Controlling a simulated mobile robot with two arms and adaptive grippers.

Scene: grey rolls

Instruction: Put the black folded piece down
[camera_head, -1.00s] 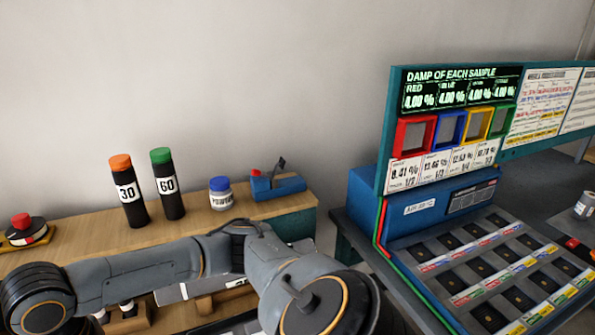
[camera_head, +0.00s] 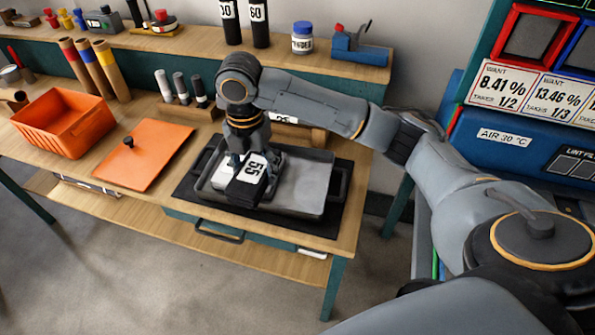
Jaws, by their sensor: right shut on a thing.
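My right gripper (camera_head: 240,160) points down over the grey tray (camera_head: 312,184) and is shut on the black folded piece (camera_head: 241,194). The piece has a white label reading 55. It is at the left half of the tray, low over or touching its floor; I cannot tell which. A pale patch shows beside it on the left, partly hidden by the gripper. My left gripper is not in view.
The tray stands on a black mat (camera_head: 340,193) at the bench's right end. An orange board (camera_head: 145,158) with a black knob and an orange bin (camera_head: 64,122) are to the left. Small upright rolls stand in a wooden block (camera_head: 187,112) behind. The tray's right half is clear.

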